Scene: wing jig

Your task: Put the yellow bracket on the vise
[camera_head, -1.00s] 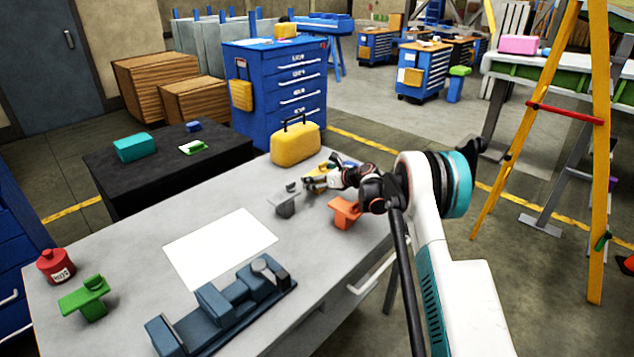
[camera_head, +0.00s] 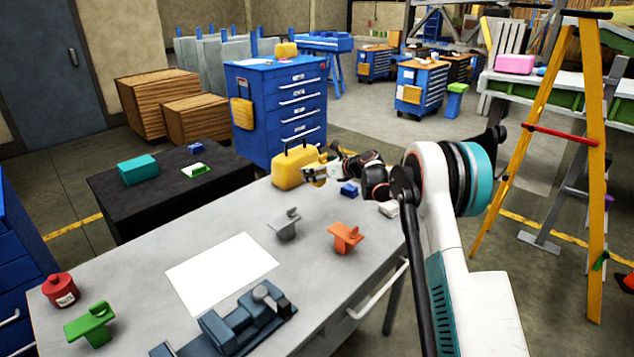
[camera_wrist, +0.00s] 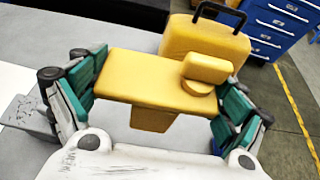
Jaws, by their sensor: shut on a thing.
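The yellow bracket (camera_wrist: 140,78) is between the two fingers of my gripper (camera_wrist: 160,95) in the wrist view, with a finger pressed to each end. In the head view the bracket (camera_head: 315,167) shows small at the tip of my gripper (camera_head: 322,172), lifted above the far end of the grey table. It is in front of the yellow toolbox and partly hidden by my gripper. The blue-grey vise (camera_head: 232,325) lies at the table's near edge, its lower part cut off by the picture's bottom. My gripper is well apart from the vise.
A white sheet (camera_head: 220,272) lies flat.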

